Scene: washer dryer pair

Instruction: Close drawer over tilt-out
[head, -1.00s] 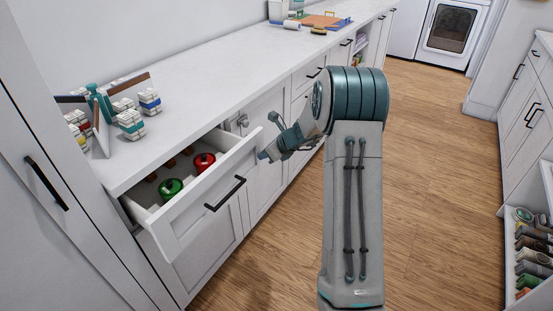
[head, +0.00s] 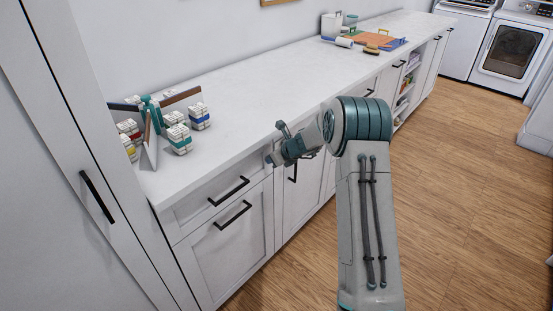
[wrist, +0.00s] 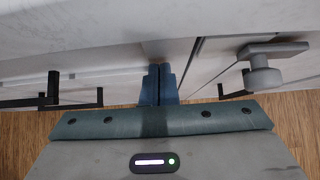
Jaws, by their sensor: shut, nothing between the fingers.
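The drawer (head: 200,204) under the counter's left end has its white front flush with the cabinet face; its inside is hidden. Its black bar handle (head: 229,191) sits just above the handle (head: 233,214) of the tilt-out (head: 228,256), whose front is also flush. My gripper (head: 269,160) is shut and empty, at the drawer's upper right corner near the counter edge. In the wrist view my shut fingertips (wrist: 160,72) point at the cabinet face under the counter edge; I cannot tell whether they touch. Two black handles (wrist: 72,95) show to their left.
A grey knob-like fitting (wrist: 266,72) sticks out right of my fingers in the wrist view. The white counter (head: 260,100) holds a rack with small boxes (head: 165,122) at left and an orange board (head: 362,40) farther back. The wood floor (head: 455,200) to the right is clear.

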